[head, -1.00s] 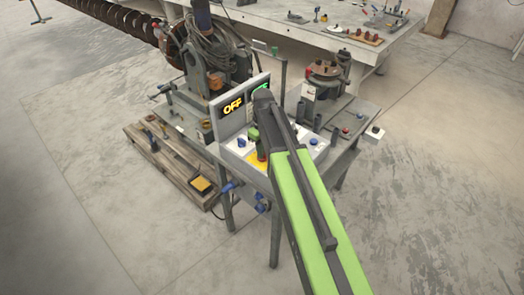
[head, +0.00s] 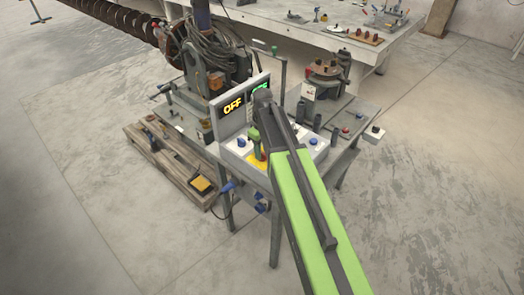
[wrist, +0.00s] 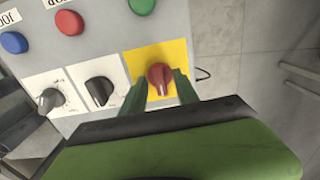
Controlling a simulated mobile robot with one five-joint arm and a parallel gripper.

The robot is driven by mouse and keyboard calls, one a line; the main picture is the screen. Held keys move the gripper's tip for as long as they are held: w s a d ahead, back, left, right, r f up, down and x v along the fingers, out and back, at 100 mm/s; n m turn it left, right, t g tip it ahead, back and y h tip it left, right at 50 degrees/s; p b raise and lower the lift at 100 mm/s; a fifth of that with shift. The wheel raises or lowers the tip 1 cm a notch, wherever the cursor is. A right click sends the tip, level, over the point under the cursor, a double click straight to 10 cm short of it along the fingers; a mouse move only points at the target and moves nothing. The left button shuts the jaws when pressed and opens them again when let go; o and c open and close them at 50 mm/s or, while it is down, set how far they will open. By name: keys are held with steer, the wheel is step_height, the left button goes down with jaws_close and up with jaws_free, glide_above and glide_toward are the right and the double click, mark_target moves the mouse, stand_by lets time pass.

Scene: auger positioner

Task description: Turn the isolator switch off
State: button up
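The isolator switch is a red rotary knob (wrist: 159,78) on a yellow plate (wrist: 142,57), at the edge of the grey control panel in the wrist view. My gripper (wrist: 160,76) has its two green fingers on either side of the knob, with what look like narrow gaps; contact is not clear. The knob's grip bar points roughly along the fingers. In the head view the yellow plate (head: 257,161) shows beside my gripper (head: 254,146), whose arm and fingers hide the knob.
Beside the switch are a black rotary knob (wrist: 102,91) and a grey one (wrist: 50,100). Green (wrist: 142,5), red (wrist: 69,22) and blue (wrist: 14,42) buttons line the panel. A display behind reads OFF (head: 233,106); a green one is partly hidden.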

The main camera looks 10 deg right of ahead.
step_height(320, 180, up, 17)
steer(key=p, duration=1.7)
steer(key=shift+r, duration=0.2)
steer(key=b, duration=0.5)
glide_above(263, 154)
step_height(263, 154, down, 5)
steer(key=s+f+m+b, duration=0.3)
steer(key=s+f, duration=0.1)
steer(key=s, duration=0.3)
steer(key=s+f+m+b, duration=0.3)
steer(key=s+m+b, duration=0.1)
steer(key=s, duration=0.2)
steer(key=shift+s+a+f, duration=0.2)
steer(key=shift+s+f, duration=0.15)
steer(key=shift+f, duration=0.05)
